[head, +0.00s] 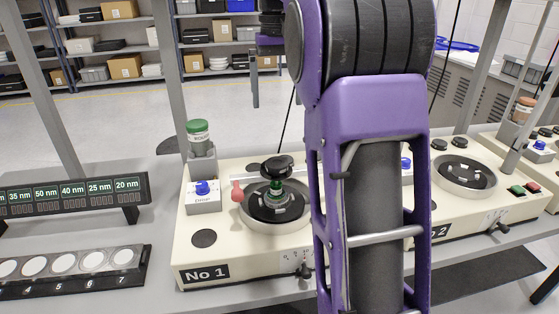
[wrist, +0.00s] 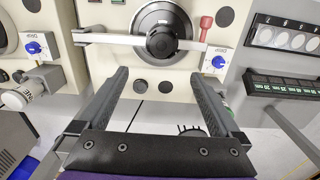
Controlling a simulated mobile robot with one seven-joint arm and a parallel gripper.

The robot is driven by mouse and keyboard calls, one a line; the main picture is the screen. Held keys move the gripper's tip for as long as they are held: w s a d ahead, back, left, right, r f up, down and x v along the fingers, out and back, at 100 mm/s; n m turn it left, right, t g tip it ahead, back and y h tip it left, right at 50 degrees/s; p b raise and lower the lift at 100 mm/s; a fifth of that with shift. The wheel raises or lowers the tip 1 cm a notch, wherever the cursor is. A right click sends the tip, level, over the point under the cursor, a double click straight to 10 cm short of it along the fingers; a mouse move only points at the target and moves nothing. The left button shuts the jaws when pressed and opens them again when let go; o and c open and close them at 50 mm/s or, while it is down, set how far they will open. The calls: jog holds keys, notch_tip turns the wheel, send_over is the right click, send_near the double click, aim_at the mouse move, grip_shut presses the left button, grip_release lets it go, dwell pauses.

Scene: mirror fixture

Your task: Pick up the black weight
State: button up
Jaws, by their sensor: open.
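The black weight (head: 277,163) is a round, dark, knobbed piece on top of a holder with a green band, above the dark round plate (head: 273,208) of the polishing machine marked No 1 (head: 205,273). In the wrist view the weight (wrist: 161,42) shows from above, beyond the fingertips and roughly centred between them. My gripper (wrist: 159,73) is open, with nothing between its fingers. It is apart from the weight.
A metal bar (wrist: 110,38) crosses beside the weight. A red knob (head: 238,191) and a green-capped bottle (head: 198,135) stand close to the left. A second machine (head: 466,173) is at right. A thickness display (head: 75,194) and sample tray (head: 70,270) lie left. Grey posts rise from the bench.

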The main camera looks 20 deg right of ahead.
aim_at(277, 162)
notch_tip(277, 162, down, 16)
jog(key=b, duration=0.4)
jog(key=shift+s+a, duration=0.1)
jog(key=shift+a, duration=0.05)
jog(key=shift+c, duration=0.3)
grip_shut()
